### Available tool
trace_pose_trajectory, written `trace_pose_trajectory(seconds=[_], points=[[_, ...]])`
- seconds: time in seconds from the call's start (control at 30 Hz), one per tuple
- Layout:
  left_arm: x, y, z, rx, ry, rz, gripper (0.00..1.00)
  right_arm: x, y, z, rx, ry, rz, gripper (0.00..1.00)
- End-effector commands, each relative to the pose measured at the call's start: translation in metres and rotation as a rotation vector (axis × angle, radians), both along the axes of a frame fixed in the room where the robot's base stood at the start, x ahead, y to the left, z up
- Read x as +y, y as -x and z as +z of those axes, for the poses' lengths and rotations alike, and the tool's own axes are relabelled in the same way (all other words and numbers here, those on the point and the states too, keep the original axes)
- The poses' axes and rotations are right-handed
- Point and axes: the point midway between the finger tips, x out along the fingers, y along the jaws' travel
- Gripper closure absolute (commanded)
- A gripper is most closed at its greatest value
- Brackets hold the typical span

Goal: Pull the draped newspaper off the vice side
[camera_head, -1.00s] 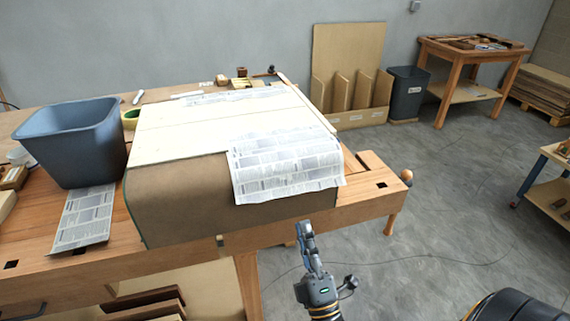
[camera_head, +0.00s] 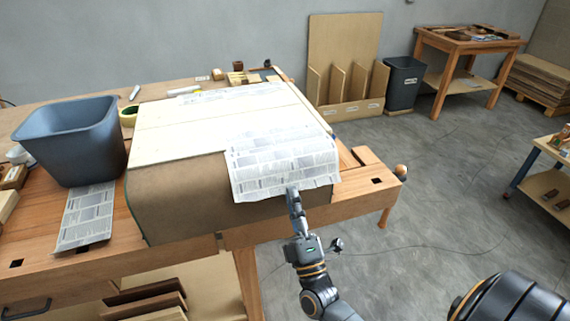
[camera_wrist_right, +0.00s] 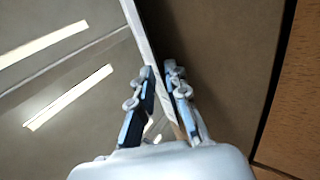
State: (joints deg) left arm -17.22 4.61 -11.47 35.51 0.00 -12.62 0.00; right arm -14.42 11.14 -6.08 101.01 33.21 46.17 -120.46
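The printed newspaper (camera_head: 280,160) lies over the near right part of a pale laminated panel, and its front flap hangs over the brown curved side. My right gripper (camera_head: 292,190) is at the flap's lower edge. In the right wrist view, the fingers (camera_wrist_right: 162,75) are a narrow gap apart. No firm grip on the paper shows. My left gripper is not in view.
The panel sits on a wooden workbench (camera_head: 240,236). A blue-grey bin (camera_head: 68,145) and another sheet of newspaper (camera_head: 86,215) are at the left. A wooden knob (camera_head: 401,171) sticks out at the bench's right end. Open floor lies to the right.

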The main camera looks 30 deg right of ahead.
Motion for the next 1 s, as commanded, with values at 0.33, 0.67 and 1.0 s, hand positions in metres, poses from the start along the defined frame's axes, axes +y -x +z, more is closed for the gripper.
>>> trace_pose_trajectory(seconds=[0.33, 0.67, 1.0], points=[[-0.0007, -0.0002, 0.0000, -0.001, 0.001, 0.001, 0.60, 0.0002, 0.0003, -0.0001, 0.000, 0.000, 0.000, 1.00], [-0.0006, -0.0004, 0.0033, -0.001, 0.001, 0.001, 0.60, 0.0005, 0.0017, 0.0025, 0.001, 0.000, 0.000, 1.00], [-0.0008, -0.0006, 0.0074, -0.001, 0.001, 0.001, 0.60, 0.0013, 0.0045, 0.0060, -0.001, 0.000, 0.000, 1.00]])
